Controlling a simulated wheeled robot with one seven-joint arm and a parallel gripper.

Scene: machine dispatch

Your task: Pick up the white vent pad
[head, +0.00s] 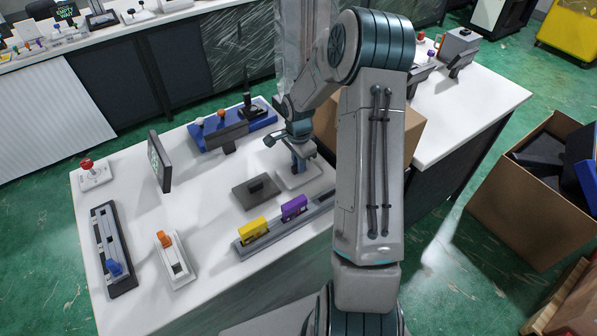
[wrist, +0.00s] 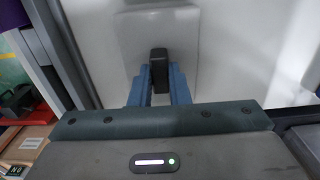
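The white vent pad (head: 297,182) is a pale, thin, square plate on the white table. It shows in the head view below my gripper (head: 297,158), left of my arm. In the wrist view the pad (wrist: 198,52) lies straight ahead, with a short black handle (wrist: 158,62) standing at its middle. My gripper's two blue fingers (wrist: 159,84) are on either side of this handle, with no clear gap between them and it. They look shut on it. The head view shows the pad at table level; whether it is clear of the surface cannot be told.
A grey rail (head: 280,229) in front carries a yellow block (head: 253,230) and a purple block (head: 294,207). A blue base (head: 232,131) with knobs, a small screen (head: 158,160) and a cardboard box (head: 410,128) stand nearby.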

